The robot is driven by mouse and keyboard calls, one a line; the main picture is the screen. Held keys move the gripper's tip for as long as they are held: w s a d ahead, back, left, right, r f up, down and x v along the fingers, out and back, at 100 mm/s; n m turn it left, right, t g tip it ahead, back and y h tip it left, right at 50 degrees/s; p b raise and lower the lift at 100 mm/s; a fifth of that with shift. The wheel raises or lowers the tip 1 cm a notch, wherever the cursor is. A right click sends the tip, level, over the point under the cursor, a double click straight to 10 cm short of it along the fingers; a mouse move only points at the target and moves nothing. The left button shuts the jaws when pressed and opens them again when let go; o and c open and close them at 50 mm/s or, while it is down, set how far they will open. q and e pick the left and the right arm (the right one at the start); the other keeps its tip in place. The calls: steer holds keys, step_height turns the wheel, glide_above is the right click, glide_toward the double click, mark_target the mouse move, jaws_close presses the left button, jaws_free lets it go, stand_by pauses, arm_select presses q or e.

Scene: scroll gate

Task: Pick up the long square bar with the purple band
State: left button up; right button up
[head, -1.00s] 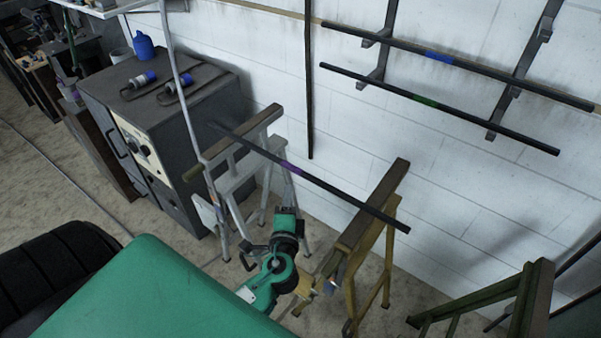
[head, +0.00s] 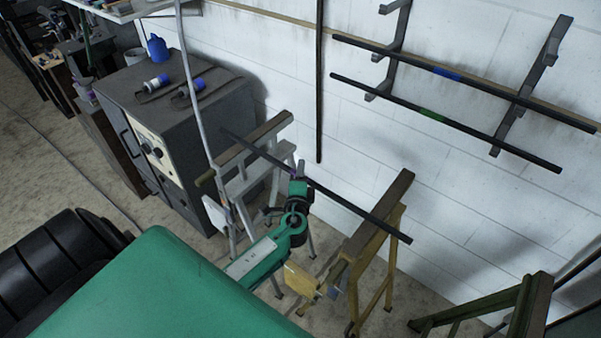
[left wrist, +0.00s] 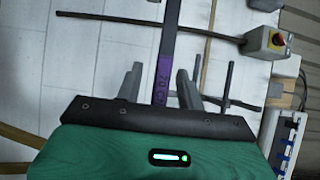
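The long dark square bar (head: 350,207) lies across two trestles in the head view. My left gripper (head: 298,177) is at the bar's middle and hides most of its purple band. In the left wrist view the purple band (left wrist: 163,75) shows with markings on it. The bar runs up the picture between the two grey fingers of my left gripper (left wrist: 158,83). The fingers are apart, with a gap on each side of the bar. I cannot tell how deep the bar sits between them. My right gripper is not in view.
A grey trestle (head: 247,148) and a yellow-legged trestle (head: 380,222) hold the bar. Bars with a blue band (head: 447,73) and a green band (head: 432,115) rest on wall brackets. A dark cabinet (head: 215,105) stands at left, and a green frame (head: 490,302) at lower right.

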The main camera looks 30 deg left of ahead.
arm_select(q)
steer(key=shift+w+a, duration=0.2)
steer(key=shift+w, duration=0.1)
steer(key=shift+c, duration=0.2)
jaws_close()
stand_by(1.0)
steer(key=shift+r, duration=0.1)
